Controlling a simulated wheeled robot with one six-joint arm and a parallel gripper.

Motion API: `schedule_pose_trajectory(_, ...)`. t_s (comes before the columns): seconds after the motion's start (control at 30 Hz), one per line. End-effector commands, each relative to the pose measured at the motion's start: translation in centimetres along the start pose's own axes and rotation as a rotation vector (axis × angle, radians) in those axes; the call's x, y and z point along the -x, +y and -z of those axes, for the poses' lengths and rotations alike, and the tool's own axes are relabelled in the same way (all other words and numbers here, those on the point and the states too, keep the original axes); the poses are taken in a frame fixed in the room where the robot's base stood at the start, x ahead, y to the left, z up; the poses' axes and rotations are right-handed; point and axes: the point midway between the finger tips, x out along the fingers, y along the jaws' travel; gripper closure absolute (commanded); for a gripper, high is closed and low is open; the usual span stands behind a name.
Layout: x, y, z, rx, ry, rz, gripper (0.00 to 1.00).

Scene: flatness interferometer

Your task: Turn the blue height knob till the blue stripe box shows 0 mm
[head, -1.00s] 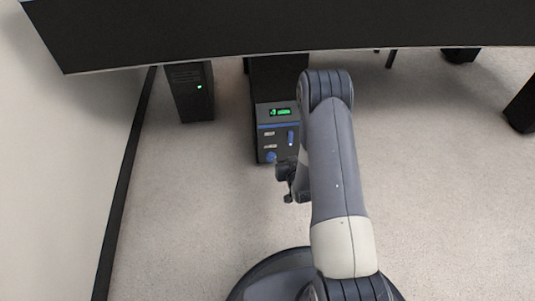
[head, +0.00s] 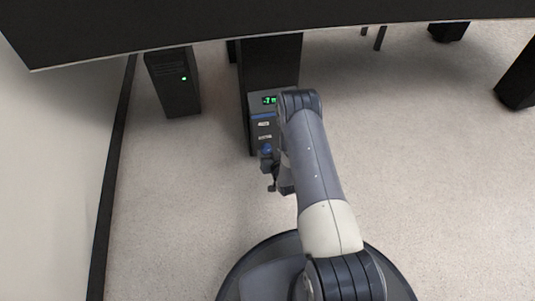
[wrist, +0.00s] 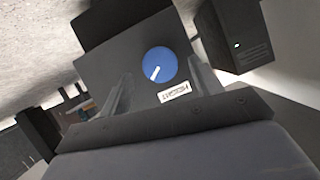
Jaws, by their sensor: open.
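The blue height knob (wrist: 160,63) is a round disc with a white pointer line on a dark panel in the wrist view. A white HEIGHT label (wrist: 174,92) sits by it. In the head view the knob (head: 266,148) is low on the front of the box (head: 257,137). My gripper (wrist: 162,74) is open, its two fingers apart on either side of the knob in the picture. I cannot tell whether they touch it. A green display (head: 269,100) is on top of the box, partly covered by my arm; its value is too small to read.
A dark computer tower (head: 173,82) with a green light stands left of the box, also in the wrist view (wrist: 235,38). A large dark tabletop (head: 200,25) overhangs the box. Open carpet (head: 420,160) lies to the right; a wall is at left.

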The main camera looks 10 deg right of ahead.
Motion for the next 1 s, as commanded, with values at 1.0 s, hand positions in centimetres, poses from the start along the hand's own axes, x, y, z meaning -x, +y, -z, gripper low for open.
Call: schedule_pose_trajectory(1.0,-2.7,0.0,0.0,0.000,-0.001,0.000,0.77)
